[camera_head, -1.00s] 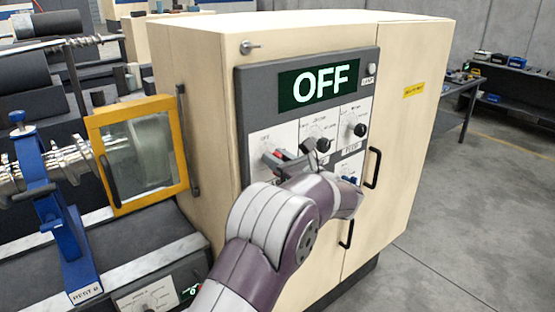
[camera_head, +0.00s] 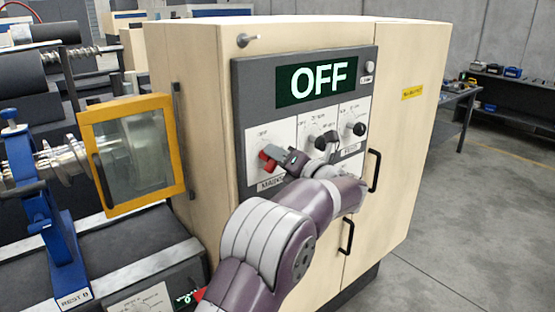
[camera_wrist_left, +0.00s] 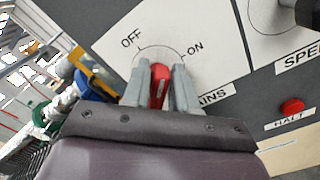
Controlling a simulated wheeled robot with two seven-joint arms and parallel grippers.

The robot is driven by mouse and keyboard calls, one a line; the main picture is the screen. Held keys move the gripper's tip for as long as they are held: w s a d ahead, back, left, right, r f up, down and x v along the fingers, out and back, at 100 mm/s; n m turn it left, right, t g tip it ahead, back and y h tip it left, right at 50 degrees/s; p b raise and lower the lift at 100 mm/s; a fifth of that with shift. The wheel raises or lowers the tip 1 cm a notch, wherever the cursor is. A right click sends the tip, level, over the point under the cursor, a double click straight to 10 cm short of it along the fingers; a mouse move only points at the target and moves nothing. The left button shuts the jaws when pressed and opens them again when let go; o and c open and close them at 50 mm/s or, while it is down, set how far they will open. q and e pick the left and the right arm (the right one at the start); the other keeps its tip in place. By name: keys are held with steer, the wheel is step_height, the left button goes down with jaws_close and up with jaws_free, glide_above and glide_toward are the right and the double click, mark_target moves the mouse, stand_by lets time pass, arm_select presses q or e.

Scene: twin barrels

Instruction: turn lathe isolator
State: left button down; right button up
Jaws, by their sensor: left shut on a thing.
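The lathe isolator is a red handle (camera_wrist_left: 159,84) on a white plate, between OFF and ON marks. In the left wrist view it points up, roughly midway between the two marks. My left gripper (camera_wrist_left: 160,88) is shut on it, one grey finger on each side. In the head view the red handle (camera_head: 267,157) shows at the left of the control panel, with my left gripper (camera_head: 276,158) at it. The display (camera_head: 317,78) above reads OFF. My right gripper is not in view.
Black knobs (camera_head: 360,129) sit to the right on the panel. A red HALT button (camera_wrist_left: 292,106) is close to the right in the wrist view. The cabinet (camera_head: 410,140) has black door handles (camera_head: 374,170). A yellow-framed guard (camera_head: 131,155) stands to the left.

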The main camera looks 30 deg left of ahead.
arm_select(q)
steer(key=m, duration=0.4)
steer(key=shift+w+f+m, duration=0.15)
steer(key=shift+f+m, duration=0.1)
steer(key=shift+m, duration=0.05)
steer(key=m, duration=0.1)
steer(key=m+p, duration=0.1)
steer(key=m, duration=0.2)
steer(key=shift+d+f+p, duration=0.1)
steer(key=shift+f+p, duration=0.15)
steer(key=shift+p, duration=0.15)
steer(key=shift+f+m, duration=0.1)
steer(key=shift+m, duration=0.2)
steer(key=c, duration=1.1)
jaws_free()
steer(key=shift+d, duration=0.1)
